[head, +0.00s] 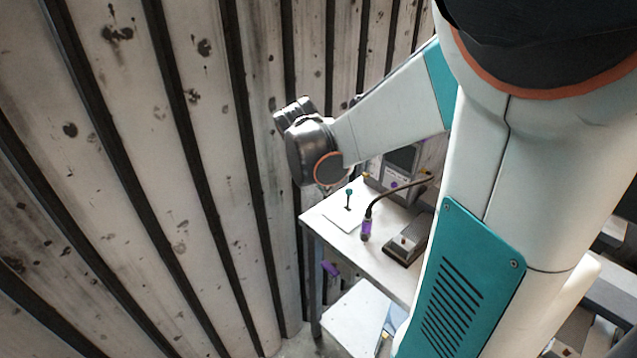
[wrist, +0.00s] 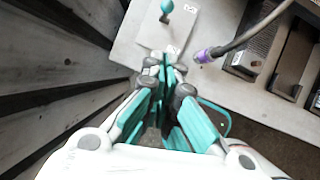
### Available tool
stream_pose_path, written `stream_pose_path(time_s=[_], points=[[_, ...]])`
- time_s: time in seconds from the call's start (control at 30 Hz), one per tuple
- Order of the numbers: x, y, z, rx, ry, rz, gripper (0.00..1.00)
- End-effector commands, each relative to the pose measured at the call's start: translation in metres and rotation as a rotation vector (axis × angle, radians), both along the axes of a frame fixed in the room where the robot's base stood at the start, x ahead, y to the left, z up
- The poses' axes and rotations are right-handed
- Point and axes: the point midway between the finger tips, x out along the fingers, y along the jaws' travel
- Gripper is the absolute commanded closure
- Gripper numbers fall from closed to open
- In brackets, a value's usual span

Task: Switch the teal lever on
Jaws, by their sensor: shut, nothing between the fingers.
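The teal lever (head: 348,195) stands on a pale plate at the left end of the grey table. It also shows at the top of the wrist view (wrist: 167,8), with its round teal head above the plate (wrist: 160,38). My gripper (wrist: 163,62) is shut and empty in the wrist view. Its fingertips appear just below the plate in that picture, apart from the lever. In the head view the gripper itself is hidden; only my arm and wrist show. I cannot tell the lever's on or off position.
A purple-ended dark cable (head: 366,228) lies right of the lever, also in the wrist view (wrist: 204,56). A dark box with a metal top (head: 405,243) sits further right on the table (head: 385,268). A plank wall (head: 215,180) stands close on the left.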

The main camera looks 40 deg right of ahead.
Motion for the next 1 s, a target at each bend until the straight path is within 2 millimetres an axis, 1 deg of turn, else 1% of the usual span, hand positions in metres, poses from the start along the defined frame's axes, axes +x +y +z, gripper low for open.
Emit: stream_pose_path(time_s=[0.17,0.27,0.6,0.67,0.7,0.8,1.0], points=[[0.003,-0.005,-0.012,0.001,0.000,-0.002,1.00],[0.005,-0.012,-0.027,0.001,0.001,-0.004,1.00],[0.016,-0.040,-0.087,0.001,0.000,-0.003,1.00],[0.018,-0.045,-0.096,0.001,0.000,-0.003,1.00],[0.020,-0.052,-0.095,0.001,-0.001,-0.004,1.00],[0.023,-0.065,-0.098,0.001,0.000,-0.004,1.00],[0.027,-0.077,-0.102,0.001,0.000,-0.002,1.00]])
